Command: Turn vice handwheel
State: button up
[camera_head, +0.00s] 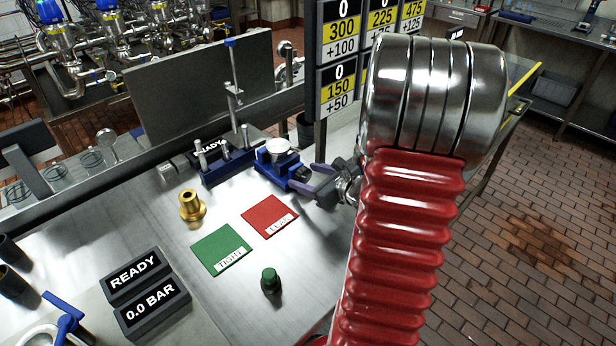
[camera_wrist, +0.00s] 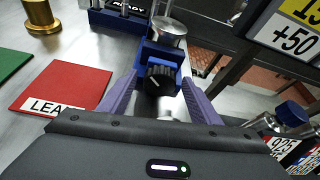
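The blue vice (camera_head: 272,168) stands on the steel bench, with a silver round part (camera_head: 279,147) on top. Its dark ribbed handwheel (camera_head: 301,175) faces my gripper (camera_head: 312,182). In the wrist view the handwheel (camera_wrist: 160,76) shows in front of the blue vice body (camera_wrist: 163,53), between my gripper's two purple fingers (camera_wrist: 160,88). The fingers are spread, one on each side, with gaps between them and the handwheel. My gripper is open and holds nothing. My red-sleeved arm hides the bench to the right.
A blue rack (camera_head: 228,165) stands beside the vice. Number signs (camera_head: 338,88) hang behind it.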

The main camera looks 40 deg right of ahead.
jog(key=c, duration=1)
jog(key=shift+d+m+y, duration=0.15)
jog(key=shift+m+y, duration=0.35)
jog(key=shift+m, duration=0.2)
jog(key=o, duration=1)
jog(key=shift+o, duration=0.2)
jog(key=v, duration=1.3)
jog(key=shift+s+r, duration=0.2)
jog(key=shift+s, duration=0.15)
